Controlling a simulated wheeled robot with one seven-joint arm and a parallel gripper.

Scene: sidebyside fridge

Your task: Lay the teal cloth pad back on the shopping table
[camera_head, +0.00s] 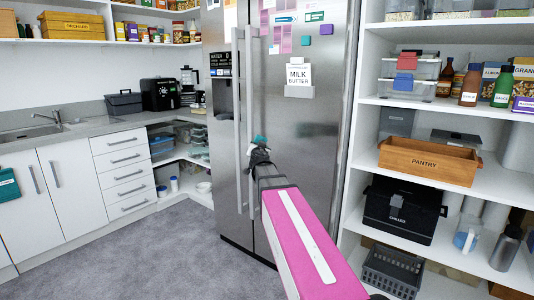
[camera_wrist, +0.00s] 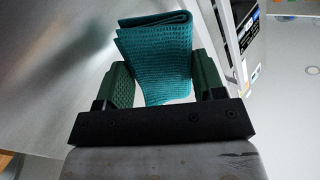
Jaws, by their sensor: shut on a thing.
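The teal cloth pad (camera_wrist: 158,52) is folded with a ribbed texture, and it sits between the two green-padded fingers of my gripper (camera_wrist: 163,85) in the wrist view. My gripper is shut on it. In the head view only a small bit of the teal pad (camera_head: 260,140) shows past the dark end of my gripper (camera_head: 260,152). My gripper is in front of the steel fridge doors, close to the long vertical handles. No shopping table can be made out in either view.
The side-by-side fridge (camera_head: 315,120) is shut, with handles (camera_head: 250,110) near my gripper. Shelves with a pantry crate (camera_head: 428,161) and a black chilled box (camera_head: 402,210) stand right. A counter (camera_head: 85,127) runs left. Grey floor (camera_head: 140,250) is clear at front left.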

